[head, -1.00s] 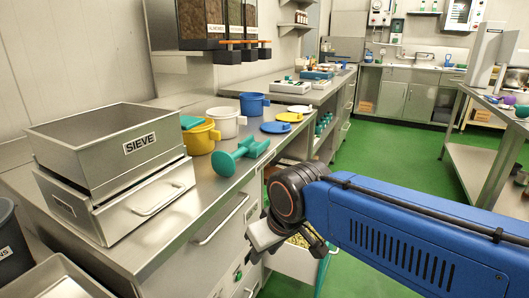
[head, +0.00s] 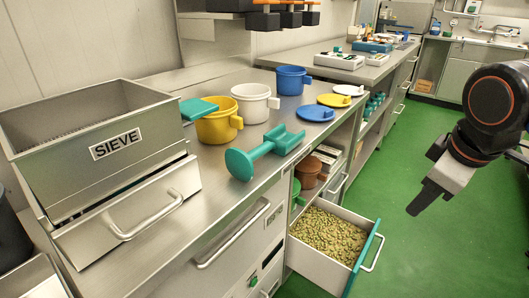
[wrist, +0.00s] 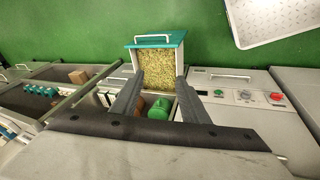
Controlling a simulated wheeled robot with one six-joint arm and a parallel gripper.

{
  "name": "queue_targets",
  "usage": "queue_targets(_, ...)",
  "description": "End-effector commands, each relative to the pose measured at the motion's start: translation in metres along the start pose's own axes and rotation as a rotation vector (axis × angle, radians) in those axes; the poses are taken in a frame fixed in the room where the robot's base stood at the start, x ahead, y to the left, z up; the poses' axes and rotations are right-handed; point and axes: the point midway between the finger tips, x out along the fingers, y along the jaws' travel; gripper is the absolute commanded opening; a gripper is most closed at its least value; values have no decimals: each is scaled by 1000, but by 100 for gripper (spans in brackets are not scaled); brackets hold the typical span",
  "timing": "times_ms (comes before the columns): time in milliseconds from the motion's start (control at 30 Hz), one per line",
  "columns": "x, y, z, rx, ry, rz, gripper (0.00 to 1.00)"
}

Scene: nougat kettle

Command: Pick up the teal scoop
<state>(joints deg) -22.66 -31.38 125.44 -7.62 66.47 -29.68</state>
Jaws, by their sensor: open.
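A teal tool, which looks like the scoop (head: 265,152), lies on the steel counter in the head view. It has a round disc at its left end, a shaft and a blocky, open-looking right end. My gripper (head: 428,198) hangs over the green floor at the right, well clear of the counter and the tool. In the wrist view my gripper (wrist: 160,80) shows two dark fingers spread apart with nothing held between them. I cannot make out the teal tool in the wrist view.
A SIEVE box (head: 85,140) stands left of the tool. Yellow (head: 218,127), white (head: 252,104) and blue (head: 291,80) pots stand behind it, with a flat teal piece (head: 198,108) by the yellow one. An open drawer (head: 312,266) of green nuts juts out below the counter.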

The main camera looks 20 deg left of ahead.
Motion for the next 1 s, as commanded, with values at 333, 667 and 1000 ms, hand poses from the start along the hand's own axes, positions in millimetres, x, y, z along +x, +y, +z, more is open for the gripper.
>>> queue_targets(333, -58, -17, -121, -638, -5, 2, 41)
queue_targets(667, -115, -74, -227, -1220, -9, 30, 41)
queue_targets(1000, -164, -146, -296, -1671, -17, 72, 41)
